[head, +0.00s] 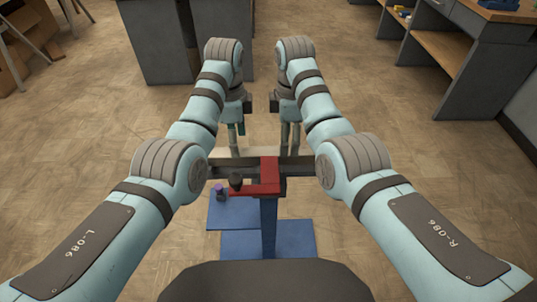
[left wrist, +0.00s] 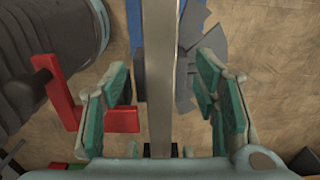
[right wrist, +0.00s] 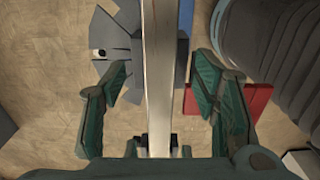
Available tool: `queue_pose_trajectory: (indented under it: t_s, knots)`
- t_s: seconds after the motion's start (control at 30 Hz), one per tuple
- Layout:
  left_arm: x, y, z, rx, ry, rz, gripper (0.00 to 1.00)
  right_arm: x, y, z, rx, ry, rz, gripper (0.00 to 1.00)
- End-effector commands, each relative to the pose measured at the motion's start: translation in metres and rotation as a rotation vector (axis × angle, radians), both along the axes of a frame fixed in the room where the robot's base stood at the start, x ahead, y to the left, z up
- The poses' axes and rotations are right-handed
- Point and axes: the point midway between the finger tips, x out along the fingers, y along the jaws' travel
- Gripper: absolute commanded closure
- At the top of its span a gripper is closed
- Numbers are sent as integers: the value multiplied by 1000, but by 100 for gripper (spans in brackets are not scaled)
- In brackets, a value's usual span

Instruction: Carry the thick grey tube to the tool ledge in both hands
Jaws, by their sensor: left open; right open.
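The thick grey tube (head: 262,152) lies level from left to right behind the stand's dark bar, partly hidden in the head view. In the left wrist view the tube (left wrist: 160,70) runs between the spread fingers of my left gripper (head: 236,150), with gaps on both sides. In the right wrist view the tube (right wrist: 158,70) runs the same way between the spread fingers of my right gripper (head: 289,150). Both grippers point down and are open. Neither visibly grips the tube. I cannot tell which surface is the tool ledge.
A stand with a dark crossbar (head: 222,170), a red clamp arm (head: 262,187) and a blue base (head: 242,243) is right in front of me. A grey cabinet (head: 160,45) stands at the back. A bench with wooden shelves (head: 440,60) is at right. Open floor lies between.

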Motion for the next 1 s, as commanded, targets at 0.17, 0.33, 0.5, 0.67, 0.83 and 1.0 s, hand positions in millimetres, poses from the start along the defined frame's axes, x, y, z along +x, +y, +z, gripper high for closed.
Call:
queue_pose_trajectory:
  t_s: [0.17,0.33,0.5,0.67,0.83,1.0]
  knots:
    - [0,0,-33,1,2,0,45,0,0,-33,-1,2,-1,45]
    - [0,0,-51,1,1,0,45,0,-1,-51,-1,1,-1,45]
    - [0,0,-56,1,0,0,45,0,-1,-56,0,0,-2,45]
    - [0,0,-56,1,0,0,45,0,-1,-56,0,0,-1,45]
    - [0,0,-55,1,0,0,69,0,-1,-55,0,0,-1,69]
    - [0,0,-55,1,0,0,96,0,0,-55,0,-1,-1,96]
